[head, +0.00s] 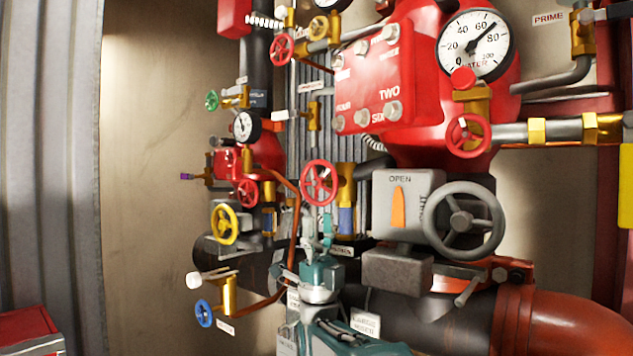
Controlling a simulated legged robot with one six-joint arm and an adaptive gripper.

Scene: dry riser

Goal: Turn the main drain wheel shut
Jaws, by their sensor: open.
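Several handwheels show in the head view, and I cannot read a label that marks one as the main drain. A red spoked wheel (319,182) sits on a brass valve (346,185) near the middle. A larger grey wheel (463,222) is at the right, on a grey box with an orange pointer (398,207) near the word OPEN. My teal arm rises from the bottom. My gripper (319,232) is open, just below the red spoked wheel in the picture, and seems empty. Whether it touches anything is unclear.
A red valve body with a gauge (475,44) fills the upper right. A thin copper pipe (294,245) runs left of my gripper. Yellow (224,225) and blue (204,313) wheels stand at the left. A large orange-red pipe (560,320) crosses the lower right. The wall at left is bare.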

